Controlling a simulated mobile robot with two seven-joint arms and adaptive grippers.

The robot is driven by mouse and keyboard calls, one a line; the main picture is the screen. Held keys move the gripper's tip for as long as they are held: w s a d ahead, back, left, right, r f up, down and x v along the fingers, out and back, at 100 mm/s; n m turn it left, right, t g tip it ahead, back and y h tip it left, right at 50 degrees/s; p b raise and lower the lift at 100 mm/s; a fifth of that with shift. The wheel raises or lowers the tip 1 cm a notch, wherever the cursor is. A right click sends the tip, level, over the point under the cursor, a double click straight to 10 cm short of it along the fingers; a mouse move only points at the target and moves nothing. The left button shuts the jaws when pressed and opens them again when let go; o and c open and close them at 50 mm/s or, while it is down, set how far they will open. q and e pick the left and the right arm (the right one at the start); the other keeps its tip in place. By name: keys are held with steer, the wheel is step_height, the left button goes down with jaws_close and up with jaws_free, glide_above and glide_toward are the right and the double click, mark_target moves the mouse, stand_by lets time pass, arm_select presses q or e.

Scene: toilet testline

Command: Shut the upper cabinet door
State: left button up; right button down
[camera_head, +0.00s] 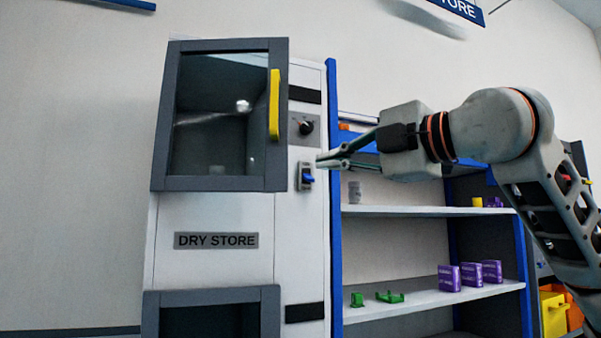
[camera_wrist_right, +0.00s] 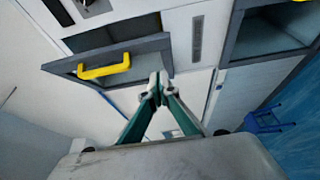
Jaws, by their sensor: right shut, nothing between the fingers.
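The upper cabinet door (camera_head: 272,180) has a grey frame, a glass window and a yellow handle (camera_head: 274,105) upright near its right edge. It stands above the DRY STORE label (camera_head: 216,240). In the right wrist view, a grey door edge with the yellow handle (camera_wrist_right: 104,70) shows at upper left. My right gripper (camera_head: 320,160) is shut and empty, to the right of the door and apart from the handle. The wrist view shows its fingertips (camera_wrist_right: 157,88) together. My left gripper is not in view.
A knob panel (camera_head: 304,129) and a blue switch (camera_head: 308,178) sit on the white cabinet front right of the door. A lower cabinet door (camera_head: 212,296) is below. Blue-sided shelves (camera_head: 440,210) with small boxes stand at right. Bare wall (camera_head: 75,180) is at left.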

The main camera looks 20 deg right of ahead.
steer(key=p, duration=0.2)
glide_toward(280, 176)
steer(key=w+a, duration=0.1)
steer(key=a, duration=0.3)
steer(key=w, duration=0.1)
steer(key=w+d+p, duration=0.1)
steer(key=w, duration=0.1)
steer(key=shift+w+r, duration=0.1)
steer(key=shift+w, duration=0.15)
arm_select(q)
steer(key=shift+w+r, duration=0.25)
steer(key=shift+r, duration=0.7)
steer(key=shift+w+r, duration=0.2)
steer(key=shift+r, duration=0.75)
arm_select(e)
steer(key=shift+w+d, duration=0.15)
steer(key=shift+w, duration=0.3)
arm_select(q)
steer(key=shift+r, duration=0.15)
arm_select(e)
steer(key=shift+w+d, duration=0.1)
